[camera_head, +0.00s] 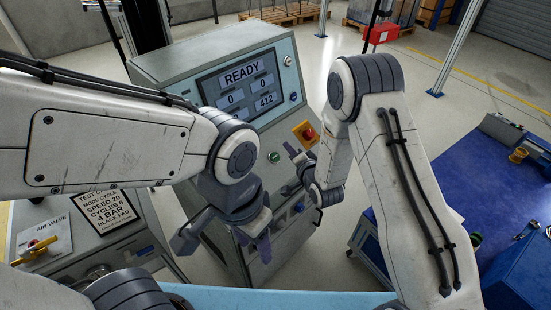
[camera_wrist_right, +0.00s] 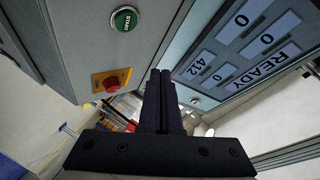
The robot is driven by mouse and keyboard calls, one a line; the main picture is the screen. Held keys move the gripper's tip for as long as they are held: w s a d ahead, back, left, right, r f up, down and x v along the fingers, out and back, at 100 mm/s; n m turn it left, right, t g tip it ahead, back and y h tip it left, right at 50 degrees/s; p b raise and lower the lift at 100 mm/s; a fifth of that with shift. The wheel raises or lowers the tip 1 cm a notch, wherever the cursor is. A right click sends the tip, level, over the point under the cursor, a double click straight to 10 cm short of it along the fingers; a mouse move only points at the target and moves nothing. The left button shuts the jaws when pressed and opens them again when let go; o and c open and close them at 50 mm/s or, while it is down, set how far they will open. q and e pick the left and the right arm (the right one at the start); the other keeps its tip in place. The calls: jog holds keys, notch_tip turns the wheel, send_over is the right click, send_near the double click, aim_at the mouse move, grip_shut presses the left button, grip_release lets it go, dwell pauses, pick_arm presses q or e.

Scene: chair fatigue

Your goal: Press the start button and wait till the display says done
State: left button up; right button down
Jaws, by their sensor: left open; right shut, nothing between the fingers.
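The display (camera_head: 243,84) on the grey control cabinet reads READY, with 0, 0 and 412 below; it also shows in the right wrist view (camera_wrist_right: 238,52). The green start button (camera_head: 273,157) is on the cabinet's front below the display. In the right wrist view the button (camera_wrist_right: 124,19) is labelled START and lies ahead, left of the fingertips. My right gripper (camera_head: 289,148) is shut and empty, close to the button; I see no contact. Its closed fingers (camera_wrist_right: 161,75) show in the wrist view. My left gripper (camera_head: 224,243) is open and empty, low before the cabinet.
A red emergency stop (camera_head: 308,133) on a yellow plate is right of the start button, near my right gripper. An air valve with a yellow handle (camera_head: 38,247) is at lower left.

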aim_at(274, 153)
jog(key=f+b, duration=0.1)
jog(key=w+a+f+b, duration=0.1)
jog(key=f, duration=0.1)
jog(key=w+a+f+b, duration=0.1)
jog(key=f, duration=0.1)
jog(key=shift+a+f+b, duration=0.2)
jog(key=shift+b, duration=0.15)
jog(key=shift+w+a+f+b, duration=0.3)
jog(key=shift+w+f+b, duration=0.05)
jog(key=shift+f+b, duration=0.05)
dwell(1.2)
jog(key=shift+w+a+f+b, duration=0.15)
jog(key=shift+f+b, duration=0.2)
jog(key=shift+b, duration=0.15)
jog(key=shift+w+a+f+b, duration=0.1)
jog(key=shift+a+f+b, duration=0.05)
jog(key=shift+f+b, duration=0.25)
dwell(0.6)
jog(key=shift+r, duration=0.25)
jog(key=shift+s+d+r+p, duration=0.3)
jog(key=shift+r+p, duration=0.15)
jog(key=shift+r, duration=0.05)
